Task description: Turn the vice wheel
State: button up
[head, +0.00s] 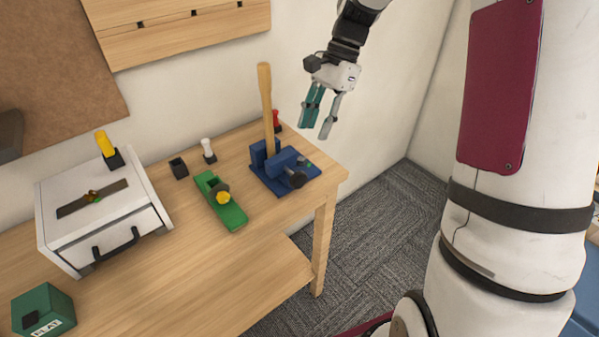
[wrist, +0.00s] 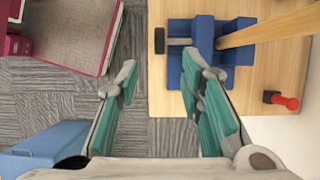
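The blue vice (head: 284,170) stands near the right end of the wooden workbench, with a long wooden handle (head: 266,100) held upright in its jaws. Its dark wheel (head: 297,179) faces the bench's front edge. In the wrist view the vice (wrist: 207,50) is at upper right, and the wheel (wrist: 159,40) shows as a dark bar on a grey shaft. My gripper (head: 318,126) is open and empty, with teal finger pads, above and to the right of the vice. In the wrist view the open fingers (wrist: 158,82) hang over the bench edge and carpet, the right finger overlapping the vice's view.
A green plane (head: 221,203) with a yellow knob lies left of the vice. A white drawer box (head: 100,212) and a green box (head: 43,311) stand further left. A red-handled tool (wrist: 281,100) is behind the vice. Open carpet (head: 370,235) lies right of the bench.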

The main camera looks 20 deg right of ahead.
aim_at(299, 173)
jog(key=x, duration=1.3)
jog(key=shift+s+a+f, duration=0.1)
jog(key=shift+a+f, duration=0.1)
jog(key=shift+f, duration=0.2)
grip_shut()
